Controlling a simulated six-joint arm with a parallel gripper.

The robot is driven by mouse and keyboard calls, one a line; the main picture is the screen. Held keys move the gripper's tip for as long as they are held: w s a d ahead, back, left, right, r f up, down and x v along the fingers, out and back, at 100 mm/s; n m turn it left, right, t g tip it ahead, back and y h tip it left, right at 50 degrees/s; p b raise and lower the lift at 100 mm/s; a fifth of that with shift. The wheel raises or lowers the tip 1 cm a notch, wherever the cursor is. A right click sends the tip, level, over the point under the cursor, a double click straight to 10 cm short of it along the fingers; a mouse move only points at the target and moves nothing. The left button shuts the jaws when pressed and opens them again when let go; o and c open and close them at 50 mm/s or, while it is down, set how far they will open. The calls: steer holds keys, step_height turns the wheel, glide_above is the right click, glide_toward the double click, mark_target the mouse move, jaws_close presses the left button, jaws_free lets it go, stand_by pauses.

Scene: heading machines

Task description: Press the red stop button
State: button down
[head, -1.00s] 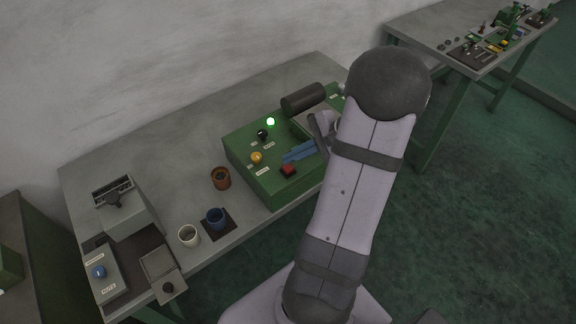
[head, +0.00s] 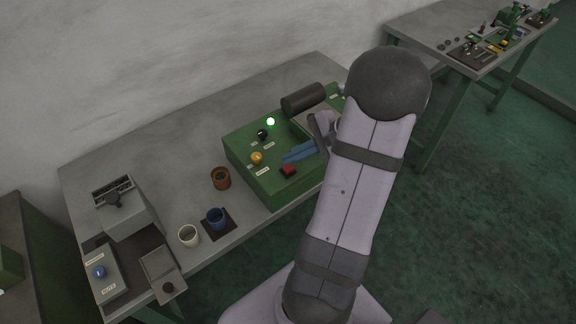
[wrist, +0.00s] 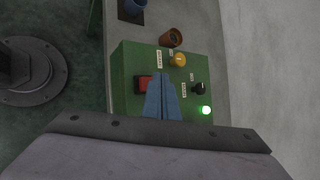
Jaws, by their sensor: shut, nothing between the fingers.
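The red stop button (head: 288,169) is a square red cap on the front part of the green machine box (head: 250,176). My gripper (head: 287,160) has blue fingers that are shut and empty. In the head view the fingertips appear just above and behind the red button. The wrist view shows my gripper (wrist: 161,76) over the box top, its tips beside the button. I cannot tell the height of the tips above the box.
On the box are a yellow knob (head: 256,158), a black knob (head: 262,134) and a lit green lamp (head: 270,121). A dark cylinder (head: 303,98) lies behind.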

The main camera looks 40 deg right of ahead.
mark_target(293, 167)
steer(key=shift+f, duration=0.15)
steer(key=shift+f+b, duration=0.3)
steer(key=shift+b, duration=0.05)
steer(key=shift+f+b, duration=0.45)
steer(key=shift+f, duration=0.1)
stand_by(1.0)
steer(key=shift+r, duration=0.15)
stand_by(0.3)
steer(key=shift+r+p, duration=0.85)
steer(key=shift+p, duration=0.05)
steer(key=shift+r+p, duration=2.1)
steer(key=shift+r, duration=0.45)
steer(key=shift+d+f, duration=0.1)
